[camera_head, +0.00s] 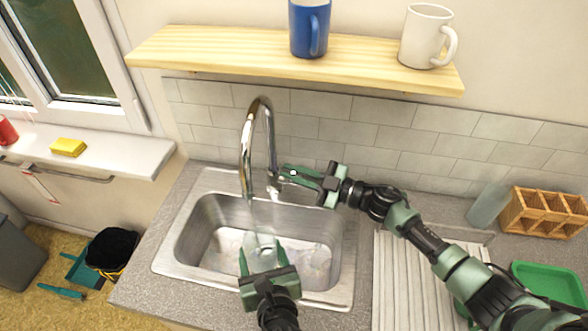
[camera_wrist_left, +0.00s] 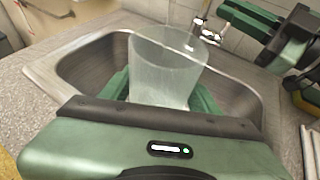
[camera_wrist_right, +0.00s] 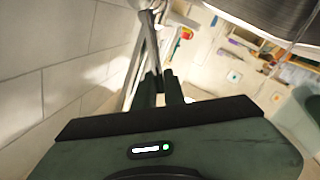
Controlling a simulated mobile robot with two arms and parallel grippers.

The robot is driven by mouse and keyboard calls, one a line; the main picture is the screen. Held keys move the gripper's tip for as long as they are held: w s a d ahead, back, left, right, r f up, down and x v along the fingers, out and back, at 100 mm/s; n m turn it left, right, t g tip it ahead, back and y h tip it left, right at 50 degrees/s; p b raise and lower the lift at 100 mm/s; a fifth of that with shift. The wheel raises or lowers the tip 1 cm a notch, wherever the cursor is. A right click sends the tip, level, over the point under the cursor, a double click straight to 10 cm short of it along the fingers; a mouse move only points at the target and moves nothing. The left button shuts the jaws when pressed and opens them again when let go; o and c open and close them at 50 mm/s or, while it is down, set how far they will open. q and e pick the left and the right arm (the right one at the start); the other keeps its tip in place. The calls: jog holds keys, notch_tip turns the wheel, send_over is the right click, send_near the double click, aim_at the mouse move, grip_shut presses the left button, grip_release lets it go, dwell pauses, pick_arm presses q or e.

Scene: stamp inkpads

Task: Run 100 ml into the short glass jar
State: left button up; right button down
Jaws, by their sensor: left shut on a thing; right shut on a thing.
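The short glass jar (camera_wrist_left: 165,70) is clear and sits between the fingers of my left gripper (camera_head: 262,262), which is shut on it over the sink (camera_head: 190,232). The jar stands about upright in the left wrist view; its water level is hard to make out. The chrome tap (camera_head: 246,150) arches above, its spout over the jar. A faint pale streak shows below the spout, perhaps water. My right gripper (camera_head: 284,172) is shut on the tap's lever (camera_head: 273,182) at its base. The right wrist view shows the fingers (camera_wrist_right: 165,88) close together against chrome.
A taller glass (camera_head: 487,206) and a wooden rack (camera_head: 545,212) stand on the right counter, near a green tray (camera_head: 548,283). A ribbed drainboard (camera_head: 400,285) lies right of the sink. A blue mug (camera_head: 308,28) and a white mug (camera_head: 424,38) stand on the shelf (camera_head: 220,48) above.

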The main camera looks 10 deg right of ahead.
jog(key=c, duration=1.5)
grip_release()
jog(key=v, duration=1.2)
jog(key=shift+d, duration=0.1)
